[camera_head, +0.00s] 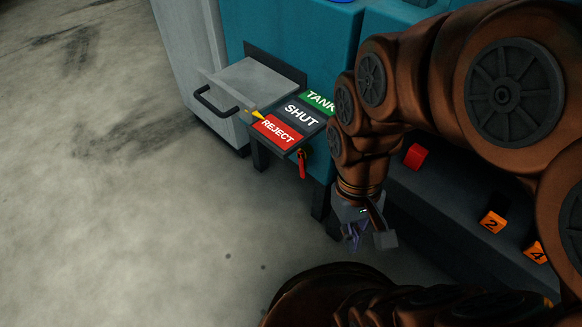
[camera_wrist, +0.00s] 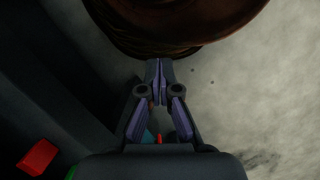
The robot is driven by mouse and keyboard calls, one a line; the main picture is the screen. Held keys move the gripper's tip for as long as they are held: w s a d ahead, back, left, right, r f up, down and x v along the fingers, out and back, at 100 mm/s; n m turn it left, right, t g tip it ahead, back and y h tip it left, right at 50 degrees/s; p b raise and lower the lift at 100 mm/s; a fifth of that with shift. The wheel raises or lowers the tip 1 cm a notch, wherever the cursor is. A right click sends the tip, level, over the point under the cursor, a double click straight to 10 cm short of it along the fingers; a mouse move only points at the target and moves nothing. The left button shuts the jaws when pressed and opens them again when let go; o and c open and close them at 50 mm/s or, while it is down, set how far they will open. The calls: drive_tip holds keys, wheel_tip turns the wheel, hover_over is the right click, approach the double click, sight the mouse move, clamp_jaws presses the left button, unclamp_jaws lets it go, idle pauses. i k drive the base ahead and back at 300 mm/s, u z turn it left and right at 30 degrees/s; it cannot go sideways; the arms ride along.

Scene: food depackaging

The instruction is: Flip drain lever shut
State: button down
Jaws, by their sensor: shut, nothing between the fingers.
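A label plate with a green TANK field, a dark SHUT field (camera_head: 301,116) and a red REJECT field (camera_head: 277,132) sits on the teal machine in the head view. A yellow pointer (camera_head: 257,115) lies at the REJECT field's edge. A red lever handle (camera_head: 302,164) hangs below the plate's corner. My gripper (camera_head: 357,238) points down, to the right of and below the handle in the picture, apart from it. In the wrist view its fingers (camera_wrist: 158,72) are shut and empty. A small red bit (camera_wrist: 159,139) shows between the finger links; I cannot tell whether it is the handle.
A red block (camera_head: 415,157) and orange numbered blocks (camera_head: 492,222) sit on the dark ledge at right. Open concrete floor (camera_head: 130,210) lies to the left.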

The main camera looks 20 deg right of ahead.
sight(300, 155)
drive_tip(key=u, duration=0.25)
drive_tip(key=k, duration=0.55)
drive_tip(key=u, duration=1.3)
drive_tip(key=i, duration=0.45)
drive_tip(key=z, duration=0.05)
